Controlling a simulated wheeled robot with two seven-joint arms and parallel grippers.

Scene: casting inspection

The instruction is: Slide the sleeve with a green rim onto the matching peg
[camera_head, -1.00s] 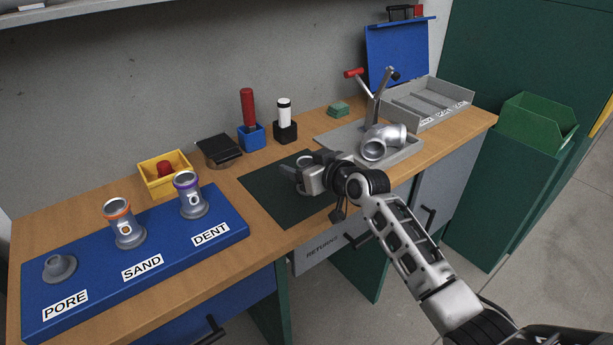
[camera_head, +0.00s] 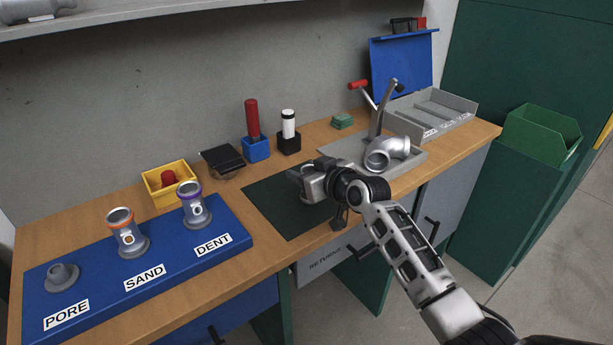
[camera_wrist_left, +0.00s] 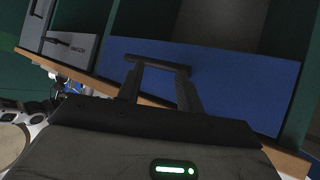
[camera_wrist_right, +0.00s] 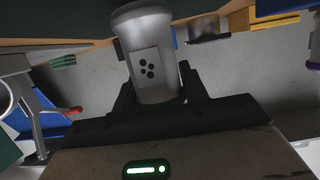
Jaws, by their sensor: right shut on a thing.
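My right gripper (camera_head: 308,180) is shut on a grey metal sleeve over the dark green mat. In the right wrist view the sleeve (camera_wrist_right: 149,50) stands between the fingers, with a pale plate bearing several dark dots. A bare grey peg (camera_head: 62,276) stands at PORE on the blue board (camera_head: 100,285). An orange-rimmed sleeve (camera_head: 124,228) is on the SAND peg, a purple-rimmed one (camera_head: 194,203) on the DENT peg. My left gripper (camera_wrist_left: 158,85) is open and empty.
A grey pipe elbow (camera_head: 387,153) lies by a clamp at right. The green mat (camera_head: 270,215) is mostly clear.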

